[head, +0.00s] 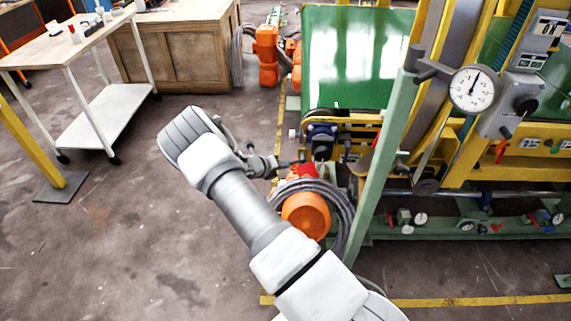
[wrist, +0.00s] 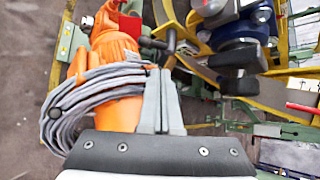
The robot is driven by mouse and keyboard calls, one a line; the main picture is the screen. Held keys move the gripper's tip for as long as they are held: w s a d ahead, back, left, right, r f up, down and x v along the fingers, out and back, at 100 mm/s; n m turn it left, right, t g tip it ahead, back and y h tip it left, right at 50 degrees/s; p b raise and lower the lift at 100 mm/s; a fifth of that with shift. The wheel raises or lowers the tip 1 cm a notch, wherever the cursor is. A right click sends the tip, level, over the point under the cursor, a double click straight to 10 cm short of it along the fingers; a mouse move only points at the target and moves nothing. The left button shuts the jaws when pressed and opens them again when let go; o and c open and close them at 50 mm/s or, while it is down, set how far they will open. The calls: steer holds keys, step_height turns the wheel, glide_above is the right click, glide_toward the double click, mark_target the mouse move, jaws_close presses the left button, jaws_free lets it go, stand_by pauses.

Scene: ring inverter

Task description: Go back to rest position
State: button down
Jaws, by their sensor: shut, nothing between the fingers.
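My arm (head: 245,210) reaches up from the bottom of the head view and bends to the right at the wrist. My gripper (head: 292,162) is small there and sits in front of the machine frame. In the wrist view my gripper (wrist: 161,78) has its two grey fingers together, with nothing between them. The fingers are beside an orange machine part (wrist: 118,62) wrapped in grey cables (wrist: 72,112). I cannot tell whether the fingertips touch anything behind them.
A blue and black device (wrist: 238,45) is right of the fingers. A green and yellow machine frame (head: 385,170) with a dial gauge (head: 473,88) fills the right. A white cart (head: 105,118) and a wooden cabinet (head: 178,58) stand at the back left. The floor left of my arm is clear.

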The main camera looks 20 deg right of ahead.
stand_by(0.4)
steer(key=s+a+r+m+g+y+p, duration=0.1)
steer(key=s+r+m, duration=0.4)
steer(key=r, duration=0.5)
steer(key=s+a+r+m+y+p, duration=0.1)
steer(key=s+r+m+p, duration=0.15)
steer(key=r+m, duration=0.65)
steer(key=s+a+r+m+g+y+p, duration=0.15)
steer(key=s+r+m, duration=0.3)
steer(key=r, duration=0.65)
steer(key=s+a+r+m+t+y+p, duration=0.1)
steer(key=s+a+r+m, duration=0.3)
steer(key=s, duration=0.4)
steer(key=s+a+r+m+t+y+p, duration=0.1)
steer(key=s+a+r+m+y, duration=0.2)
steer(key=s+r+m, duration=0.3)
steer(key=s+a+r+m+t+y+p, duration=0.1)
steer(key=s+a+r+m, duration=0.4)
steer(key=s, duration=0.6)
step_height(320, 180, up, 2)
steer(key=shift+a+r+y+p, duration=0.2)
steer(key=shift+a+y+p, duration=0.25)
steer(key=shift+y, duration=0.2)
steer(key=shift+d+m, duration=0.15)
steer(key=shift+m, duration=0.1)
